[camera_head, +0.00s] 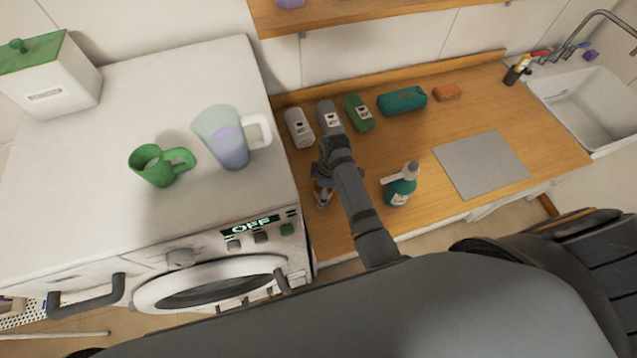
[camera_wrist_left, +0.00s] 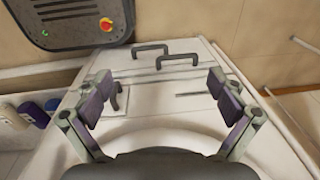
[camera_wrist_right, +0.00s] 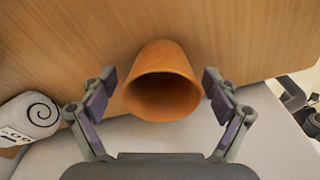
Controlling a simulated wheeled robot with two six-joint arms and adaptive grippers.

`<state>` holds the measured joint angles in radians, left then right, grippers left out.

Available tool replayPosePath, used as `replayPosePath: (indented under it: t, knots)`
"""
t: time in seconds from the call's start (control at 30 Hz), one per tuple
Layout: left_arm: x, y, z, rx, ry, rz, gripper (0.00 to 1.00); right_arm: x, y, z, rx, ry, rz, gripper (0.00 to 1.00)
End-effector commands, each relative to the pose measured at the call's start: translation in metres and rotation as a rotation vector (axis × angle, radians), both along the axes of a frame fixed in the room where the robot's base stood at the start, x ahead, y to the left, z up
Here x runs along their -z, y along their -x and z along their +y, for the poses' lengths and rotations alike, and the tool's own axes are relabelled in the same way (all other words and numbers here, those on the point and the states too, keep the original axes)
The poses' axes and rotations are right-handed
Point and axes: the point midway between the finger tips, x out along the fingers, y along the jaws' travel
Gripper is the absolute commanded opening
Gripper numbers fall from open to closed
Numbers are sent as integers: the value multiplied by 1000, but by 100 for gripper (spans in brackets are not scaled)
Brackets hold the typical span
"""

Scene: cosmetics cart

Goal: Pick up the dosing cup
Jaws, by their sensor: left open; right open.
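A small orange cup (camera_wrist_right: 162,93) on the wooden counter, likely the dosing cup, shows in the right wrist view with its mouth towards the camera. My right gripper (camera_wrist_right: 160,95) is open, with one finger on each side of the cup and visible gaps. In the head view this gripper (camera_head: 323,183) is low over the counter's left end and mostly hides the cup. A green cup with a handle (camera_head: 158,167) and a clear jug with purple contents (camera_head: 230,145) stand on the washing machine. My left gripper (camera_wrist_left: 165,88) is open and empty, outside the head view.
Rolled towels (camera_head: 299,128) lie behind the right gripper. A teal pump bottle (camera_head: 400,187) stands to its right, before a grey mat (camera_head: 481,165). The washing machine (camera_head: 110,105) rises to its left. A sink (camera_head: 590,108) is at far right.

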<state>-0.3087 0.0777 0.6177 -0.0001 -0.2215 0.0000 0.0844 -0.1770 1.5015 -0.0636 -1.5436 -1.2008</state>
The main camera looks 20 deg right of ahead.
Motion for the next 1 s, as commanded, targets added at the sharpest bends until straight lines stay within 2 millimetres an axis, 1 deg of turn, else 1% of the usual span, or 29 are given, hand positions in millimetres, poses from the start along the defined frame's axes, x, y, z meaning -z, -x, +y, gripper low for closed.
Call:
replayPosePath:
  t: [0.07, 0.2, 0.23, 0.3, 0.5, 0.6, 0.83, 1.0]
  knots:
    - [0, -2, 1, 0, -1, -3, 96, 2, 2, 0, -1, 0, 0, 88]
    - [-1, -15, 3, 1, -3, -21, 96, 2, 1, 0, -1, 0, -1, 88]
    - [-1, -16, 3, 1, -3, -23, 96, 2, 1, 0, 0, 0, 0, 86]
    - [-1, -15, 3, 1, -3, -22, 96, 2, 1, 0, 0, 0, 0, 76]
    - [0, 2, 0, 0, 0, 2, 96, 2, 1, 0, 0, 0, 0, 49]
    - [0, 3, 0, 0, 0, 4, 96, 2, 1, 0, 0, 0, 0, 38]
    - [-1, -12, 1, 1, -1, -17, 96, 2, 2, 0, 0, 1, 1, 36]
    - [-1, -14, 1, 1, -1, -20, 96, 2, 2, 0, 0, 1, 1, 36]
